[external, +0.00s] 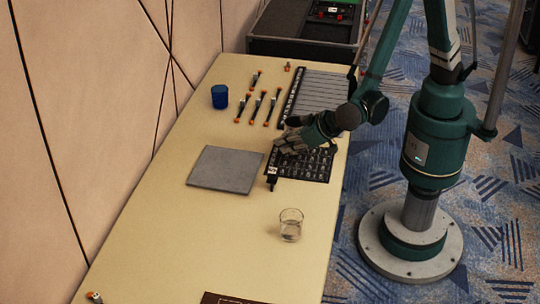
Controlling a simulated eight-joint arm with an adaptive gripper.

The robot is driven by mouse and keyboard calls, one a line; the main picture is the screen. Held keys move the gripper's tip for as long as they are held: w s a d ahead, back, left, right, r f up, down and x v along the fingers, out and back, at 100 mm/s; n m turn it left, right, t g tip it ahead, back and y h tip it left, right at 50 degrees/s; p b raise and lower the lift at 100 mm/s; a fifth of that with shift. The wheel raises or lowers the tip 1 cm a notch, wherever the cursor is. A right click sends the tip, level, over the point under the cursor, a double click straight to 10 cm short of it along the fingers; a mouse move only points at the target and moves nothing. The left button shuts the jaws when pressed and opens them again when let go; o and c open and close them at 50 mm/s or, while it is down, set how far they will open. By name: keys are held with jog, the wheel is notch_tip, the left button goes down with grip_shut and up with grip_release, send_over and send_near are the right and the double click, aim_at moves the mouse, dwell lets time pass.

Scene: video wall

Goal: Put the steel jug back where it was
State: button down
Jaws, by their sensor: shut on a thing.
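My gripper (289,143) is over the dark gridded panel (318,165) at the table's right side. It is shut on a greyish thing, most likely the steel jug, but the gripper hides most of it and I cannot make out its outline. I see no steel jug standing elsewhere on the table. I cannot tell whether the held thing touches the panel.
The table (165,195) holds a grey square plate (226,169), a blue cup (220,96), a glass beaker (290,225), several pen-like tools (257,107) and a slatted grey panel (320,97). A small black item (272,182) stands by the gridded panel.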

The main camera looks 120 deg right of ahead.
jog(key=shift+f+b, duration=0.45)
jog(key=shift+f, duration=1.35)
jog(key=shift+f, duration=0.1)
jog(key=c, duration=2.6)
grip_release()
jog(key=p+v, duration=0.3)
jog(key=v, duration=0.9)
jog(key=shift+s, duration=0.1)
